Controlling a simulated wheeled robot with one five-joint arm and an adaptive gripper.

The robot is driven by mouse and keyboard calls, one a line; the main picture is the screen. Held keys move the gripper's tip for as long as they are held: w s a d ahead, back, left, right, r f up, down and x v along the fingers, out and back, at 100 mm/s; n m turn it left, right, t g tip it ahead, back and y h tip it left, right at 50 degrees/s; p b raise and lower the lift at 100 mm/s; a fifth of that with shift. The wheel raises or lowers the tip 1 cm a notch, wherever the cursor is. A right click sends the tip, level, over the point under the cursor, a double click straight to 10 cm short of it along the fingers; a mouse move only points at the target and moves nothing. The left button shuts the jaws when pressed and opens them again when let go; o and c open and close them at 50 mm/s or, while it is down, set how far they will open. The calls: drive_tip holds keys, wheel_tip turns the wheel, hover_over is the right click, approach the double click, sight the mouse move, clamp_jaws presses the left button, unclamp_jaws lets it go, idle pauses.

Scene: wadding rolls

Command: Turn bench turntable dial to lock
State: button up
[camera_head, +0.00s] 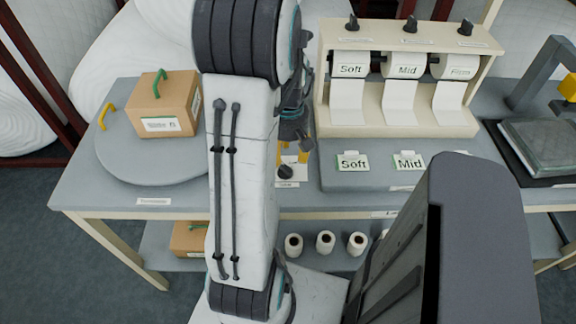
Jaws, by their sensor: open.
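The bench turntable (118,163) is a round grey disc at the left of the bench, with a cardboard box (166,105) on it. A black dial (286,172) sits on a small pale panel near the bench's front edge, just right of my arm. A small label lies below the dial, too small to read, and I cannot tell the dial's setting. My gripper (298,142) is partly hidden behind my arm. Its dark fingers are open and appear above and beyond the dial, with a visible gap to the knob. Nothing shows between them.
A cream dispenser (400,112) with Soft and Mid rolls and black knobs stands to the right. Soft and Mid cards (353,162) lie before it. Several small rolls (325,243) stand on the lower shelf. A grey press (540,140) is at far right. Green and yellow handles show at the turntable.

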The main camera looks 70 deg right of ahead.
sight(288, 167)
drive_tip(key=shift+f, duration=2.6)
clamp_jaws()
